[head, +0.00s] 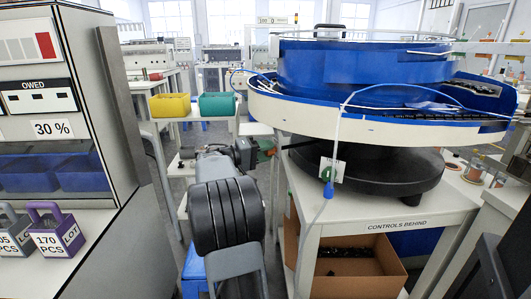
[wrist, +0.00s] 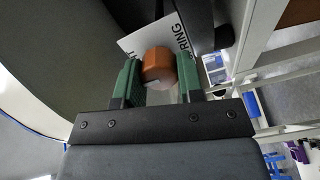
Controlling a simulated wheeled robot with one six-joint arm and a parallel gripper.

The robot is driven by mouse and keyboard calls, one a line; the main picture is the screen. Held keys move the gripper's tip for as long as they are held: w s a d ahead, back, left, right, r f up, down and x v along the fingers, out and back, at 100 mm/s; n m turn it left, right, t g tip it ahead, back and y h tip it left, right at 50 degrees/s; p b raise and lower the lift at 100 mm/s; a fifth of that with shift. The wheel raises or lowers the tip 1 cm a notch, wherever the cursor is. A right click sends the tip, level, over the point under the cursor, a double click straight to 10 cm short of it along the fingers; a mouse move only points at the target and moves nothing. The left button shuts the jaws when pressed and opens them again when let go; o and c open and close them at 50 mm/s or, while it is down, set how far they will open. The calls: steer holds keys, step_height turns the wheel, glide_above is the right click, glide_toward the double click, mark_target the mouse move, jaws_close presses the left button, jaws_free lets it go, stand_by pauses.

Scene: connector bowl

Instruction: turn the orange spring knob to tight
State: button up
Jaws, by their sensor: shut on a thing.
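The orange spring knob (wrist: 158,63) sits between the two green jaws of my gripper (wrist: 158,78) in the wrist view, and the gripper is shut on it. A pale mark shows on the knob's near edge. A white label plate (wrist: 178,34) with black letters, partly reading "RING", lies behind the knob; the rest of it is covered. In the head view my gripper (head: 266,147) is beside the left underside of the blue bowl feeder (head: 365,65). The knob is mostly hidden there by my arm, and its setting cannot be read.
The feeder's black round base (head: 375,178) stands on a white stand (head: 375,226) marked "CONTROLS BEHIND". A cabinet (head: 60,110) stands at the left. Yellow (head: 170,105) and teal (head: 217,105) bins stand behind.

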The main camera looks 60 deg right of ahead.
steer(key=o, duration=0.9)
steer(key=p+v, duration=0.3)
steer(key=v, duration=1)
steer(key=shift+w+a, duration=0.25)
steer(key=shift+a, duration=0.05)
steer(key=s+a+r+n+t+y+p, duration=0.3)
steer(key=a+r+t+y+p, duration=0.1)
steer(key=a+p, duration=0.7)
steer(key=s+a+r+n+t+y+p, duration=0.3)
steer(key=a+r+t+y+p, duration=0.2)
steer(key=a+r+p, duration=0.3)
steer(key=s+a+r+n+t+y+p, duration=0.3)
steer(key=a+r+y+p, duration=0.3)
steer(key=a+p, duration=0.7)
steer(key=shift+a+r+n+t+p, duration=0.3)
steer(key=shift+r+n+t+p, duration=0.3)
steer(key=shift+t+p, duration=0.15)
